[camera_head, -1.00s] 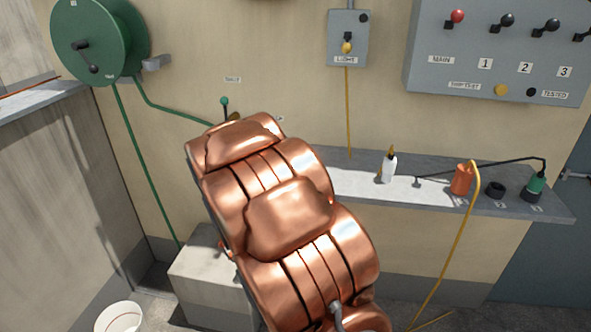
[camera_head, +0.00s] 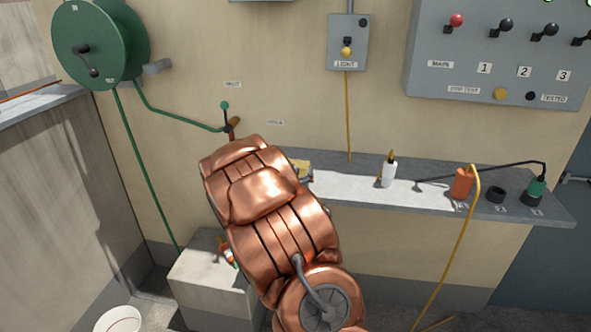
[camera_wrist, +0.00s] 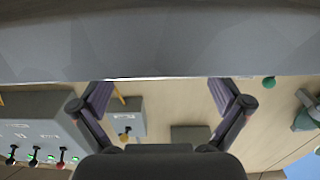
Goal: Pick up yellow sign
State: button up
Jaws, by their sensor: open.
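No clearly readable yellow sign shows. A small pale-yellow object (camera_head: 303,170) lies on the grey shelf (camera_head: 345,187), just right of my arm in the head view and partly hidden by it; I cannot tell whether it is the sign. My gripper (camera_wrist: 160,92) shows in the wrist view with its two dark fingers spread wide and nothing visible between them. In the head view my arm hides the gripper. The wrist view looks upside down, with a broad grey surface, likely the shelf, across its top, close to the fingers.
On the shelf stand a white bottle (camera_head: 389,171), an orange container (camera_head: 462,184), a black ring (camera_head: 495,194) and a green-and-black item (camera_head: 536,188). A light switch box (camera_head: 347,41) and control panel (camera_head: 500,50) hang above. A hose reel (camera_head: 98,42) is left; a concrete block (camera_head: 205,280) stands below.

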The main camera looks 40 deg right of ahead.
aim_at(296, 162)
jog(key=x, duration=0.1)
jog(key=p+x, duration=0.1)
jog(key=x, duration=0.1)
jog(key=shift+d+r, duration=0.15)
jog(key=shift+r, duration=0.1)
jog(key=shift+w+d, duration=0.3)
jog(key=shift+d, duration=0.1)
jog(key=c, duration=0.7)
jog(key=shift+a, duration=0.1)
jog(key=shift+s+a+r, duration=0.35)
jog(key=shift+a+r, duration=0.15)
jog(key=shift+r, duration=0.05)
jog(key=shift+s+a+r+b, duration=1.15)
jog(key=shift+s+a+b, duration=0.05)
jog(key=shift+a, duration=0.55)
jog(key=shift+s+a+r+b, duration=1.1)
jog(key=shift+s+a+b, duration=0.15)
jog(key=shift+a, duration=0.45)
jog(key=shift+s+a+r+b, duration=1.15)
jog(key=shift+s+a, duration=0.05)
jog(key=shift+a, duration=0.55)
